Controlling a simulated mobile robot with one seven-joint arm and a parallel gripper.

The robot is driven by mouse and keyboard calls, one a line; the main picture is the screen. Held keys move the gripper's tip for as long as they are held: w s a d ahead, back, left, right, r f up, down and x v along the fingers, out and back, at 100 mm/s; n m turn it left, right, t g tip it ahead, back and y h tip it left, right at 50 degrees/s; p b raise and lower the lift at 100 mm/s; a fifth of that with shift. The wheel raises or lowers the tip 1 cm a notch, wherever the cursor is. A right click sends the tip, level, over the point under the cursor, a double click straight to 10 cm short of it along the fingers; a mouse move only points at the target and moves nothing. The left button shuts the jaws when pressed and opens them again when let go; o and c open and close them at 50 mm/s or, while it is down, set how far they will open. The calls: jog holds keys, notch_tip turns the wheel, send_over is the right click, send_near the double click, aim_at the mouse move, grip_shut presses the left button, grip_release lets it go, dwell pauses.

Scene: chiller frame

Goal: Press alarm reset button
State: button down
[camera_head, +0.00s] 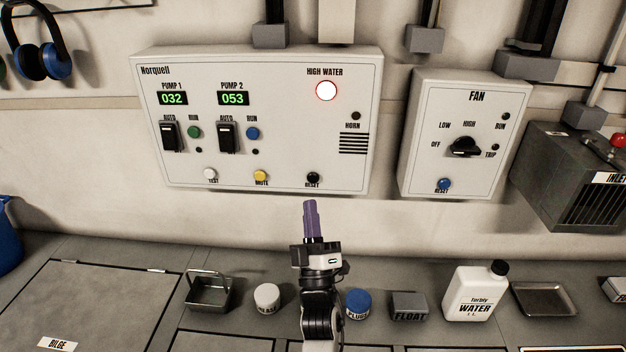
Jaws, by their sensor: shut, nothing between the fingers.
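The pump panel (270,150), labelled Norquell, hangs on the wall above the bench. Its black reset button (313,177) sits at the lower right of the panel. The yellow mute button (260,175) and the white test button (210,173) are to its left. The round high water light (326,91) is lit white with a red rim. My gripper (309,204) has purple fingers, is shut and empty, and points up at the wall. Its tips appear just below the reset button in the picture, with a visible gap; the depth between them is hard to tell.
A fan panel (470,110) to the right has its own blue reset button (444,185). On the bench stand a wire-handled basket (208,294), a white jar (267,297), a blue tub (358,304), a grey float box (409,305) and a water bottle (474,293).

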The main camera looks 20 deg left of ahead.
aim_at(313, 178)
jog(key=w+a+b, duration=0.1)
jog(key=w+b, duration=0.1)
jog(key=w, duration=0.4)
jog(key=shift+a, duration=0.4)
jog(key=shift+w, duration=0.1)
dwell(1.6)
jog(key=shift+w+a+b, duration=0.1)
jog(key=shift+w+b, duration=0.3)
jog(key=shift+b, duration=0.05)
jog(key=shift+w+a+b, duration=0.1)
jog(key=shift+w+b, duration=0.25)
jog(key=shift+w, duration=0.1)
dwell(0.5)
jog(key=shift+s, duration=0.15)
jog(key=shift+s+d, duration=0.25)
jog(key=shift+s, duration=0.45)
jog(key=shift+s, duration=0.15)
